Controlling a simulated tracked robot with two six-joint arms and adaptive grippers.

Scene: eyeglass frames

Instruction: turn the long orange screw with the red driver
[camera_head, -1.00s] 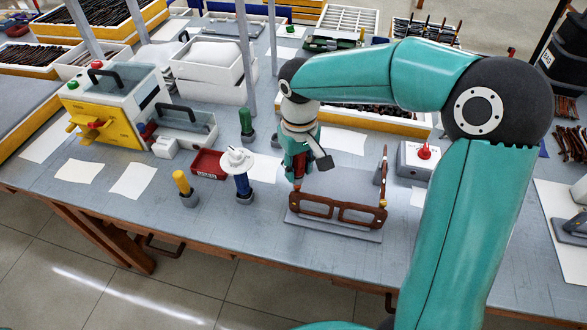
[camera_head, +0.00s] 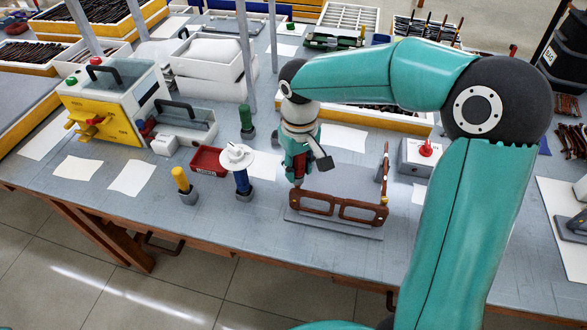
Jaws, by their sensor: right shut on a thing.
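A brown eyeglass frame (camera_head: 337,207) stands on a grey plate (camera_head: 345,231) near the front of the table, one temple (camera_head: 384,165) reaching up and back at its right end. My right gripper (camera_head: 299,172) points down above the frame's left end. It is shut on the red driver (camera_head: 300,163), which hangs upright with its lower end close to the frame's left corner. I cannot tell whether the tip touches a screw. The long orange screw is too small to make out. My left gripper is out of view.
A blue-handled tool with a white disc (camera_head: 238,160), a yellow-handled tool (camera_head: 181,180) and a green-handled tool (camera_head: 246,120) stand in holders on the left. A grey box with a red button (camera_head: 418,156) is right of the frame.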

